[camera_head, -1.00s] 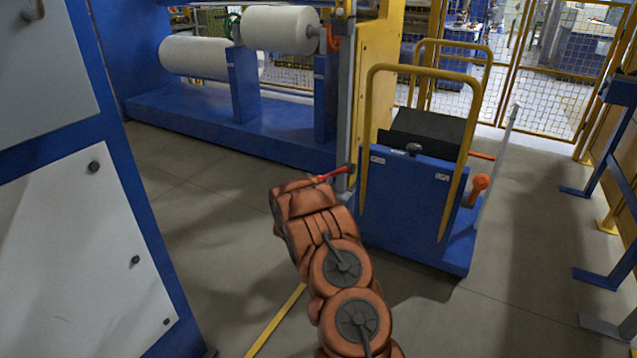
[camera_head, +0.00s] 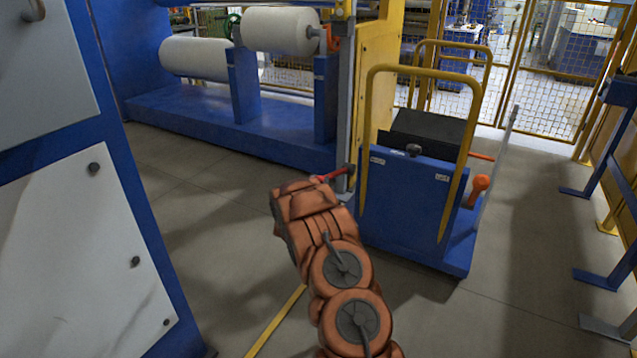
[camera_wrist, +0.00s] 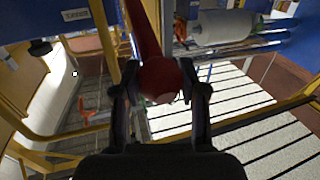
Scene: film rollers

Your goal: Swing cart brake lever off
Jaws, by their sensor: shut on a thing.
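The blue cart (camera_head: 408,205) with yellow rail handles stands right of my arm in the head view. A red lever (camera_head: 333,175) with a dark end shows between the end of my arm and the cart's left edge. In the wrist view my gripper (camera_wrist: 160,98) is shut on the ball end of a red lever (camera_wrist: 157,76), with one finger on each side. The lever runs up and away from the fingers. My fingers are hidden in the head view. An orange-red knob (camera_head: 480,184) sits on the cart's right side.
A blue roller stand (camera_head: 210,115) with white film rolls is at the back left. A grey-white panelled cabinet (camera_head: 90,250) is close on the left. A yellow mesh fence (camera_head: 545,60) closes the back right. Clear floor lies right of the cart.

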